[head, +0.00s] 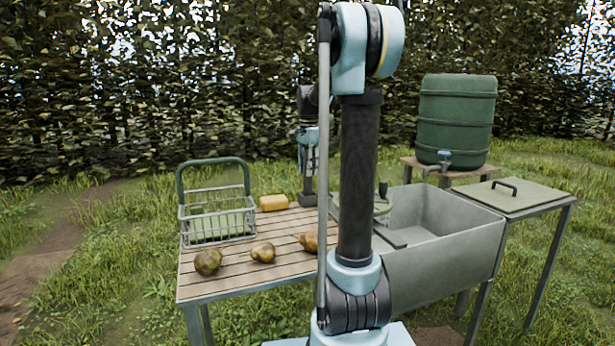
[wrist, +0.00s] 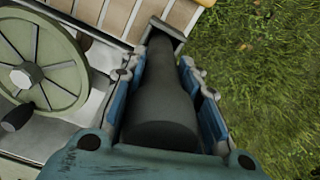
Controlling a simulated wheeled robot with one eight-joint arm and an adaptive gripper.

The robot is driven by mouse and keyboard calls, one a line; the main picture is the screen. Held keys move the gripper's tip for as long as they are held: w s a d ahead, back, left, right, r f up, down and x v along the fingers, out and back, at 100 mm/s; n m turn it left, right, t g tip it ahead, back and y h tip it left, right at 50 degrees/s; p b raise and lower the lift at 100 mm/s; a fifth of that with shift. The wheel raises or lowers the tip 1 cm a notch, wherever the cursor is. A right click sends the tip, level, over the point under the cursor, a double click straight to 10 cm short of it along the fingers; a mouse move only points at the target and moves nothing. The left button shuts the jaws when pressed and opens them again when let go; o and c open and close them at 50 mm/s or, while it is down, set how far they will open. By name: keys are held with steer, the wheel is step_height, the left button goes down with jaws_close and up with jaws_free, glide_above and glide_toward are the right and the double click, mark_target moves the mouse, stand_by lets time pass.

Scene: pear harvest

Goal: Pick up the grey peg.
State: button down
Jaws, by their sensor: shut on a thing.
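The grey peg (wrist: 160,100) fills the middle of the wrist view, between the two fingers of my gripper (wrist: 161,72). The gripper is shut on it, with a finger along each side. The peg's far end meets a small dark holder (wrist: 164,33) at the edge of the slatted table. In the head view my gripper (head: 308,138) points down at the table's back edge, with the dark holder (head: 307,199) below it. My arm partly hides this area in the head view. I cannot tell whether the peg is clear of the holder.
A green crank wheel (wrist: 62,84) lies close left of the gripper in the wrist view. The slatted table (head: 225,275) bears a wire basket (head: 219,226), a yellow block (head: 273,202) and several pears (head: 208,262). A grey sink (head: 440,268) stands right; grass lies behind.

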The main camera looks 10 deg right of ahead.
steer(key=shift+r, duration=8.35)
